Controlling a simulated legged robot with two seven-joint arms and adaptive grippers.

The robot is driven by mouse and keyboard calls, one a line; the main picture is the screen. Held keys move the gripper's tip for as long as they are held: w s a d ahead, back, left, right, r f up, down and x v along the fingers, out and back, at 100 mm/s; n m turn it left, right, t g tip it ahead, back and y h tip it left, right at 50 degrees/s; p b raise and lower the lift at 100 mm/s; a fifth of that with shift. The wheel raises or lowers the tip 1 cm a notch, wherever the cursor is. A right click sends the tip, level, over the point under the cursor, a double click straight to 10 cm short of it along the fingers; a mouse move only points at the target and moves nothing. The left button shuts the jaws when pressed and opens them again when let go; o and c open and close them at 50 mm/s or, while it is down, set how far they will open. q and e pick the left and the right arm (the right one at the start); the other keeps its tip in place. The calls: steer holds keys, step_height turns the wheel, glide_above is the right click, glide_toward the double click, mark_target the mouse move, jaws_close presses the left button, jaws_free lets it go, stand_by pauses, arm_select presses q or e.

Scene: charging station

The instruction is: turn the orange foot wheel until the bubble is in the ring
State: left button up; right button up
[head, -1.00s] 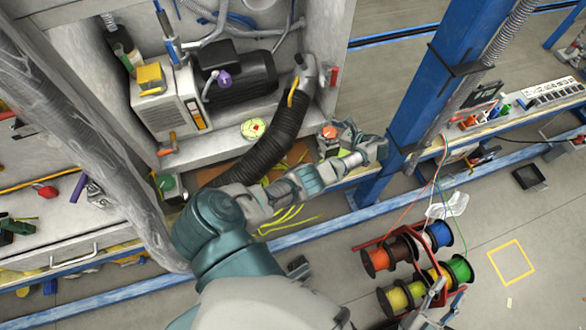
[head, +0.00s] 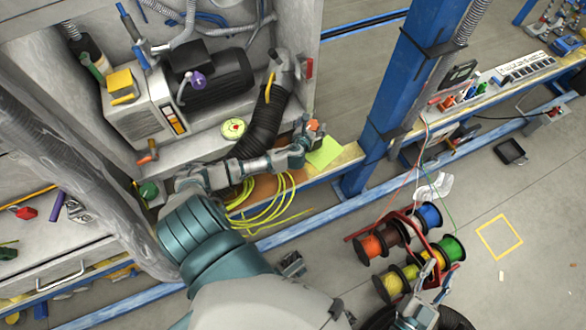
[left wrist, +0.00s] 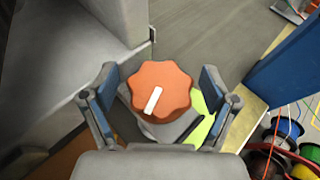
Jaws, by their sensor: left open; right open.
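The orange foot wheel (head: 313,125) is a lobed knob with a white mark, at the right end of the cabinet's ledge. It fills the middle of the left wrist view (left wrist: 172,80), its white mark running from upper right to lower left. My left gripper (left wrist: 158,75) is open, with one finger on each side of the wheel and visible gaps between. In the head view my left gripper (head: 302,138) partly covers the wheel. A round pale dial with a red and green centre (head: 233,129) sits on the ledge; I cannot make out a bubble. My right gripper (head: 430,292) is open at the lower right.
A yellow-green sheet (head: 325,152) lies beside the wheel. A black corrugated hose (head: 266,120) comes down near my left forearm. A blue post (head: 398,95) stands to the right. Cable spools on a red rack (head: 412,245) are near my right gripper.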

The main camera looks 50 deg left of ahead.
mark_target(312, 124)
arm_select(q)
steer(key=shift+f+m+t+h+b, duration=0.5)
steer(key=shift+f+m+h+b, duration=0.1)
steer(key=shift+m+h+b, duration=0.55)
arm_select(e)
step_height(312, 124, down, 5)
arm_select(q)
steer(key=s+r+p, duration=0.1)
steer(key=s+d+r+p, duration=0.1)
steer(key=r, duration=0.1)
steer(key=shift+s, duration=0.4)
steer(key=s+d+f+n+g+h+p, duration=0.1)
steer(key=s+d+f+n+g, duration=0.3)
steer(key=s+d+n, duration=0.5)
steer(key=s+d+f+n+g+h+p, duration=0.1)
steer(key=s+d+f+n+g, duration=0.3)
steer(key=s+d+n, duration=0.5)
steer(key=s+f+n, duration=0.2)
steer(key=s+n, duration=0.4)
steer(key=s, duration=0.1)
steer(key=shift+f+g+p, duration=0.3)
steer(key=shift+p, duration=0.05)
arm_select(e)
step_height(312, 124, up, 7)
arm_select(q)
steer(key=shift+n, duration=0.25)
